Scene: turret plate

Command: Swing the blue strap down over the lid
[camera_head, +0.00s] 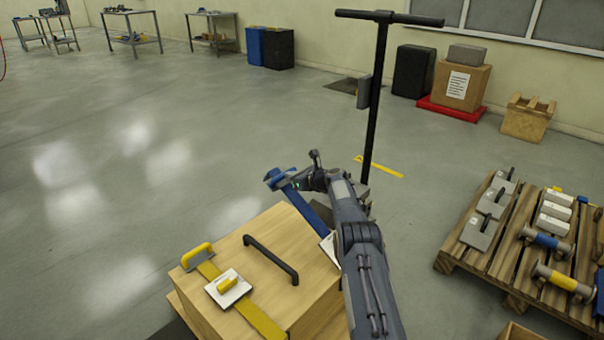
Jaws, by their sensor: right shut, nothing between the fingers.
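A light wooden box with a flat lid (225,245) stands at the lower middle, with a black bar handle (270,258) on top. The blue strap (308,212) runs from the lid's right side up and left past its far edge; its blue handle end (272,178) shows beyond that edge. How far it is above the lid, I cannot tell. My right gripper (294,181) is shut and empty close by the handle end; whether it touches is unclear. My right arm hides the strap's lower end and part of the lid. My left gripper is not in view.
A yellow strap (263,322) lies across the lid's near left, with a yellow handle (198,254) and a white plate (228,289). A black T-handled post (376,100) stands behind my right arm. A loaded pallet (455,262) is at right. Floor at left is clear.

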